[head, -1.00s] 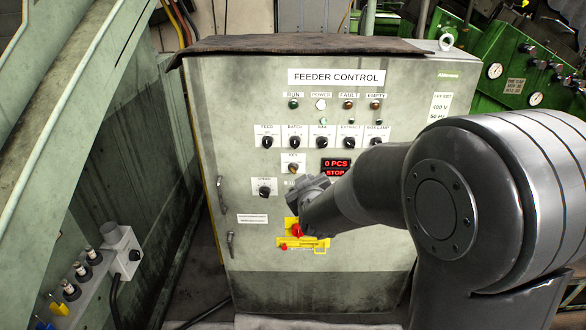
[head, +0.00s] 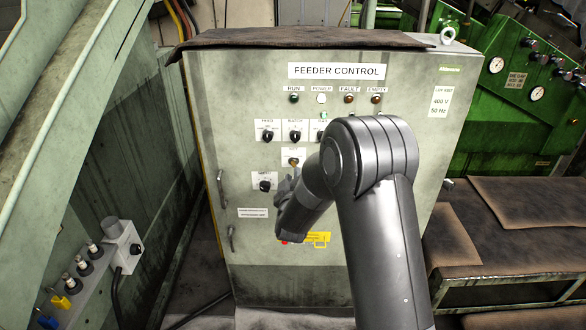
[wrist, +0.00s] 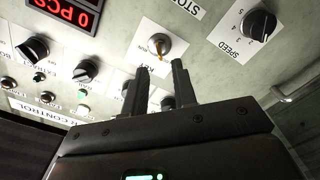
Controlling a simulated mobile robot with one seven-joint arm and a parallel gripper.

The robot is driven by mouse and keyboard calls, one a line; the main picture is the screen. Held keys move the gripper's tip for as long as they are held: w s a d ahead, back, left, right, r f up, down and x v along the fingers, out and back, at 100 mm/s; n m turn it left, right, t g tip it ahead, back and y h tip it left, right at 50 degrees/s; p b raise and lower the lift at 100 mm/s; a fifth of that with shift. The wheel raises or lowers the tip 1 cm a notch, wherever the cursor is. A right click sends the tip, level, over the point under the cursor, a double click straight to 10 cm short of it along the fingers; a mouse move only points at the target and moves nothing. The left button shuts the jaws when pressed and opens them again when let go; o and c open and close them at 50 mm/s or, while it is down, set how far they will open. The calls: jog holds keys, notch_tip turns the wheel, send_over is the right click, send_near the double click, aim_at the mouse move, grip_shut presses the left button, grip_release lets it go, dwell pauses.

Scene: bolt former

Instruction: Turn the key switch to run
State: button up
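The key switch (wrist: 158,45) is a round metal lock with a brassy key in it, on a white label on the cabinet front. It also shows in the head view (head: 293,162), just above my gripper. My gripper (wrist: 160,68) is open and empty in the wrist view, its two dark fingers apart. The fingertips point at the key switch and appear a little short of the key; the exact gap cannot be told. In the head view my gripper (head: 291,180) is partly hidden by my own wrist.
The feeder control cabinet (head: 250,100) carries several black knobs, including the speed knob (head: 265,186) left of my gripper. My arm hides the display in the head view; it shows red in the wrist view (wrist: 68,12). A yellow plate (head: 318,238) sits below.

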aim_at(293, 166)
jog(key=w, duration=0.5)
jog(key=shift+w, duration=0.1)
jog(key=shift+c, duration=0.5)
grip_shut()
